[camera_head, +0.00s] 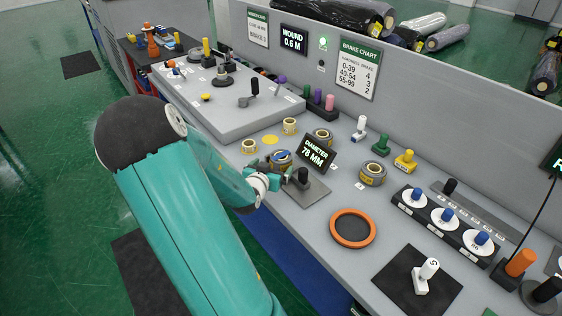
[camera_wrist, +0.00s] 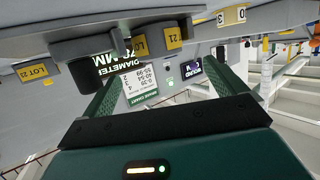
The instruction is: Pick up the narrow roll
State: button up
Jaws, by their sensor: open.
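Several short wrapped rolls with yellow labels stand on the grey bench in the head view. Two small pale ones are a left roll (camera_head: 248,147) and a back roll (camera_head: 289,127). Larger grey ones are a middle roll (camera_head: 323,138), a right roll (camera_head: 373,174) and a roll with blue on top (camera_head: 281,160). I cannot tell for certain which is the narrow roll. My gripper (camera_head: 268,182) is low over the bench's front edge, close to the blue-topped roll. In the wrist view my gripper (camera_wrist: 165,85) has its green fingers apart, with nothing seen held between them.
A black-knobbed grey plate (camera_head: 314,192) is just right of my gripper. The diameter display (camera_head: 316,153) stands close behind. An orange ring (camera_head: 352,228), a dark mat (camera_head: 400,282) and a dial panel (camera_head: 446,222) lie right. A raised grey platform (camera_head: 225,115) lies left.

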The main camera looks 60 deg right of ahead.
aim_at(283, 153)
jog(key=shift+x, duration=0.8)
jog(key=x, duration=0.5)
jog(key=shift+s+d+r, duration=0.1)
jog(key=shift+d+r, duration=0.15)
jog(key=shift+r, duration=0.05)
jog(key=shift+c, duration=0.3)
jog(key=c, duration=1.1)
jog(key=shift+c, duration=0.4)
jog(key=shift+r, duration=0.15)
